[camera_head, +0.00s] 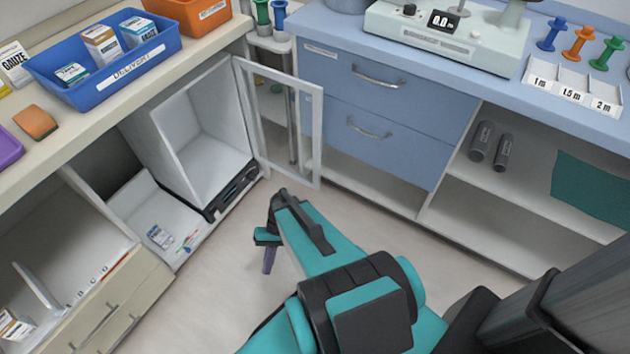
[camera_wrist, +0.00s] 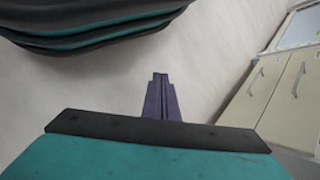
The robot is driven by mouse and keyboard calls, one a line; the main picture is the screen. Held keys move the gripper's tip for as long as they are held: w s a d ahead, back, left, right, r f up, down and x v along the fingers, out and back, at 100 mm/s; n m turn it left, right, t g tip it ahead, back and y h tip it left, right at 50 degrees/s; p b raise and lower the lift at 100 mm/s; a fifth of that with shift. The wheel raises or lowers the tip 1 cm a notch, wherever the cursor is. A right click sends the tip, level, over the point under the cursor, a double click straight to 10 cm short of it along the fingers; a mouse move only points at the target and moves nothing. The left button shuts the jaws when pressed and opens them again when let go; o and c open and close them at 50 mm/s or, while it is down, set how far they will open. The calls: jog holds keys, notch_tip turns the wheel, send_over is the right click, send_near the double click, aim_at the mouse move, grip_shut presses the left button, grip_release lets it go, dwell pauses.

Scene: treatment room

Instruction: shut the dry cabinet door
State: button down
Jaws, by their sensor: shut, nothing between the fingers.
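The dry cabinet (camera_head: 211,140) is a white box with an open front, set under the left counter. Its door (camera_head: 318,133), a pale frame with a clear pane, stands wide open, swung out to the right from the cabinet's right edge. My gripper (camera_head: 268,268) hangs low over the floor, in front of and below the door and apart from it. In the wrist view my gripper's purple fingers (camera_wrist: 161,78) are together with nothing between them. The wrist view does not show the dry cabinet or its door clearly.
Blue drawers (camera_head: 375,105) stand behind and right of the door. A low white shelf (camera_head: 150,200) with a small box sits left of the cabinet. Beige drawers (camera_head: 110,310) are at the lower left. Floor (camera_head: 225,285) is clear around my gripper.

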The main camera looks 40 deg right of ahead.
jog(key=w+d+f+m+t+y+b, duration=0.1)
jog(key=w+d+f+m+t+b, duration=0.2)
jog(key=d, duration=0.4)
jog(key=w+d+f+t+y+b, duration=0.1)
jog(key=w+d+t+b, duration=0.25)
jog(key=d, duration=0.35)
jog(key=w+d+f+m+t+y+b, duration=0.25)
jog(key=w+d+b, duration=0.2)
jog(key=d, duration=0.25)
jog(key=d+r+m+t+h+b, duration=0.1)
jog(key=d+t+b, duration=0.8)
jog(key=d, duration=1.9)
notch_tip(320, 180, up, 3)
jog(key=shift+d+f+t+h, duration=0.1)
jog(key=shift+d+t+h, duration=0.25)
jog(key=shift+h, duration=0.7)
jog(key=shift+s+m+b, duration=0.15)
jog(key=shift+m+b, duration=0.1)
jog(key=shift+b, duration=0.05)
jog(key=shift+a, duration=0.1)
